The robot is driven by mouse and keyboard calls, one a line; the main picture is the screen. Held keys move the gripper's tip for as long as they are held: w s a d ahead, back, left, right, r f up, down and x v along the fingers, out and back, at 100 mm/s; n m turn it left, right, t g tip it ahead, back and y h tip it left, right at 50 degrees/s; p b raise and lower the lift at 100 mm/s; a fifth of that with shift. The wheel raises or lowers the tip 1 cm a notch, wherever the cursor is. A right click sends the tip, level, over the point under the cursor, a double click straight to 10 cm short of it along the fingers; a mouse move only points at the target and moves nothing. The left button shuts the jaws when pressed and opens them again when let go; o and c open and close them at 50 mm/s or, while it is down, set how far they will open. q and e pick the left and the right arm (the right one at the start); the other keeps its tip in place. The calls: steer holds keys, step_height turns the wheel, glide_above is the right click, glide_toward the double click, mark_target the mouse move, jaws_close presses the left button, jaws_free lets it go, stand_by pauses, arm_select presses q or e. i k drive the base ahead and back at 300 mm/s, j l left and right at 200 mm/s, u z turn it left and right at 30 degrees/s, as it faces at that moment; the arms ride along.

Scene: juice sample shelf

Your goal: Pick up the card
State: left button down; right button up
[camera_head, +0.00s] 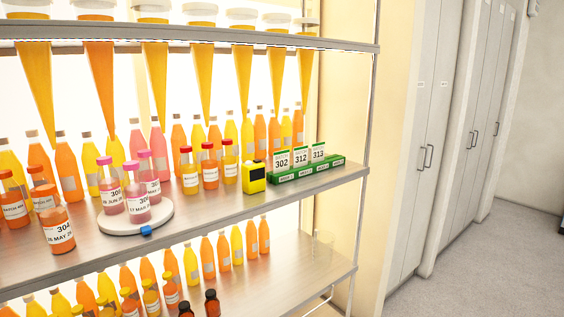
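Three white cards with green tops stand upright in a row in a green holder (308,172) on the middle shelf, right of centre. The card 302 (282,161) is at the left, the card 312 (301,156) is in the middle, and the card 313 (318,152) is at the right. Small labels mark the holder's front. Neither of my grippers shows in this view.
A yellow device (254,178) stands just left of the holder. Red-capped bottles (209,171) and a round white tray (124,225) with pink bottles stand further left. The upper shelf (200,33) holds hanging cones. Grey cabinets (440,130) stand at the right.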

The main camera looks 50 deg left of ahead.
mark_target(281, 159)
steer(key=i+l+u, duration=0.1)
steer(key=i+u, duration=0.3)
steer(key=i+l+u, duration=0.15)
steer(key=u, duration=0.3)
steer(key=i+l+u, duration=0.5)
steer(key=l+u, duration=0.15)
steer(key=u, duration=0.2)
